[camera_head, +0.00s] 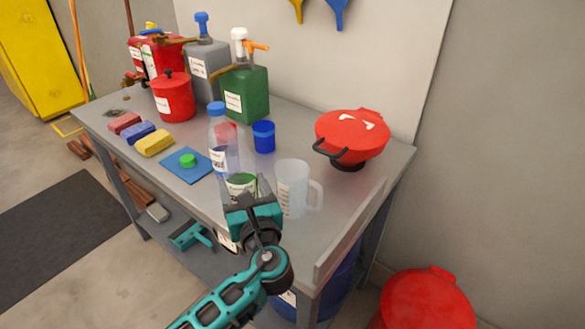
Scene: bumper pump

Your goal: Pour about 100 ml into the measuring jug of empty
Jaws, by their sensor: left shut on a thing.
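The measuring jug (292,187) is clear, with a handle on its right, and stands upright near the front edge of the workbench. No liquid can be made out in it. My left gripper (250,196) is at the bench's front edge, just left of the jug and apart from it. It is shut on a small container with a green and white label (240,182), mostly hidden behind the gripper. A clear bottle with a blue cap (218,140) stands upright just behind it. My right gripper is not in view.
Bench space right of the jug is clear.

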